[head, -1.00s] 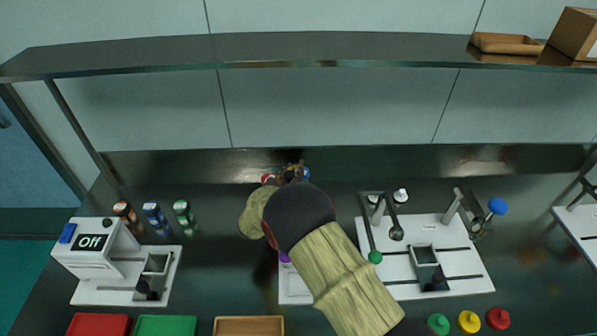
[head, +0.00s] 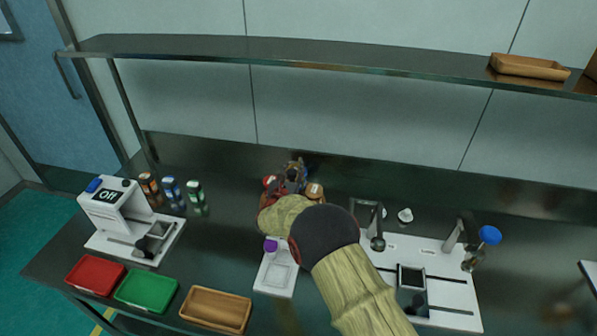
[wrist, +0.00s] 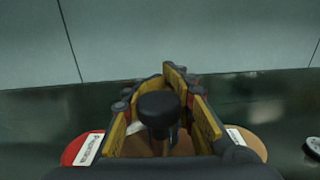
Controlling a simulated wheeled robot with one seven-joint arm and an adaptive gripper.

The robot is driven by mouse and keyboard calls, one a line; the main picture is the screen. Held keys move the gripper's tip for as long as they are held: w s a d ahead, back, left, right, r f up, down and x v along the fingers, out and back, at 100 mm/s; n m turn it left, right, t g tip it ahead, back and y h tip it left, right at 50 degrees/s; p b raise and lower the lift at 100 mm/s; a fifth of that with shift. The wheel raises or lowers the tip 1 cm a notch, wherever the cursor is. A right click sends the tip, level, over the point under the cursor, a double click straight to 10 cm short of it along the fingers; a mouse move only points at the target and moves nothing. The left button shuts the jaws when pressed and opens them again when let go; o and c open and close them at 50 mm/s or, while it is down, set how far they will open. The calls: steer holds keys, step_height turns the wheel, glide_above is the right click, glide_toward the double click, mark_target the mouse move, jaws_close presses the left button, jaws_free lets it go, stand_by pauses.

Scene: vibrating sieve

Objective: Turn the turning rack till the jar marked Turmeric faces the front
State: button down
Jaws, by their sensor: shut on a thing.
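The turning rack is mostly hidden behind my arm in the head view, at the back middle of the bench. A red-lidded jar (head: 269,181) shows at its left and an orange-brown-lidded jar (head: 314,190) at its right. In the wrist view, the red lid (wrist: 82,149) and the tan lid (wrist: 246,143) flank my gripper. Their labels are too small to read, so I cannot tell which jar is Turmeric. My gripper (wrist: 150,98), also in the head view (head: 293,174), is shut on the rack's black knob (wrist: 158,107).
A white device reading "Off" (head: 108,204) and several small bottles (head: 172,190) stand left. Red (head: 95,275), green (head: 146,290) and wooden (head: 215,310) trays lie in front. A white station (head: 440,265) stands right. A shelf (head: 300,55) spans above.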

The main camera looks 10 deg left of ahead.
steer(key=shift+a+r+n+y, duration=0.15)
steer(key=shift+a+n+y, duration=0.2)
steer(key=shift+y, duration=0.35)
steer(key=shift+d, duration=0.1)
steer(key=c, duration=1.5)
jaws_free()
steer(key=shift+c, duration=0.2)
steer(key=shift+o, duration=0.4)
step_height(320, 180, up, 10)
